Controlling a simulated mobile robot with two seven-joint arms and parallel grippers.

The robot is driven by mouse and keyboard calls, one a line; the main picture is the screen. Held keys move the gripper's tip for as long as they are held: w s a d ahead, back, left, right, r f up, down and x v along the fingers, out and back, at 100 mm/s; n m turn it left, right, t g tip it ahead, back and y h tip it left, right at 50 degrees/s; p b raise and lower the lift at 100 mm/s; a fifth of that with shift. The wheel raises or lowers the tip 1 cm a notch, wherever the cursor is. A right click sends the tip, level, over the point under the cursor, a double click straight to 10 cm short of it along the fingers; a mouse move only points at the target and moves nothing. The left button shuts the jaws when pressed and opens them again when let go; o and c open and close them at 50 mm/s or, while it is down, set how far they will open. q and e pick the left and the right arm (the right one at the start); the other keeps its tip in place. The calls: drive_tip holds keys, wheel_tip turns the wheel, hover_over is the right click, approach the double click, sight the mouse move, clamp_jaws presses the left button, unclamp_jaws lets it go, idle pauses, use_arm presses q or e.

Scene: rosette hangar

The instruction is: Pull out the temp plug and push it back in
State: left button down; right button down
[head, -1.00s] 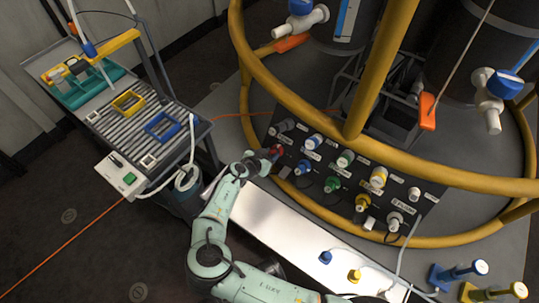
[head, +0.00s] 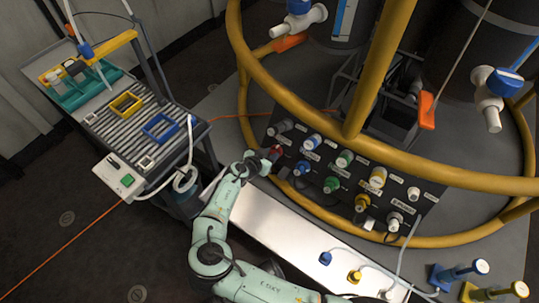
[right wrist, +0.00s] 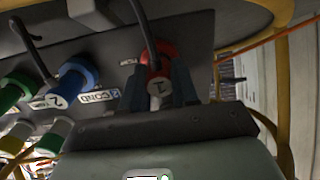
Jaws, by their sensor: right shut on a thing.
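My right gripper (head: 267,157) is at the upper left end of the dark connector panel, shut on a red plug (head: 275,150). In the right wrist view the gripper's dark fingers (right wrist: 160,88) press on both sides of the red plug (right wrist: 157,52), whose grey end carries a "1". A black cable runs up beside the plug in that view. A small label (right wrist: 128,62) sits next to it, too blurred to read surely. The fingers hide much of the plug, and I cannot tell whether it is fully seated. My left gripper is not in view.
The panel (head: 437,187) holds other plugs close by, including a blue one (right wrist: 77,76) numbered 2 beside a "COND" label. A yellow tube rail (head: 300,105) crosses above the panel. A pale bench (head: 262,217) lies in front. A cart (head: 205,130) stands at left.

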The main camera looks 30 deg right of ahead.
drive_tip(key=c, duration=0.8)
unclamp_jaws()
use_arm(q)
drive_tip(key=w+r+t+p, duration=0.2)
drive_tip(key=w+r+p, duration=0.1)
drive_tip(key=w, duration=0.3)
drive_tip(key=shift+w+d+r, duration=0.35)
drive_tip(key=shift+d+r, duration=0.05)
use_arm(e)
drive_tip(key=v, duration=1.3)
drive_tip(key=shift+s+a+r, duration=0.1)
drive_tip(key=shift+a+r, duration=0.05)
drive_tip(key=shift+r, duration=0.05)
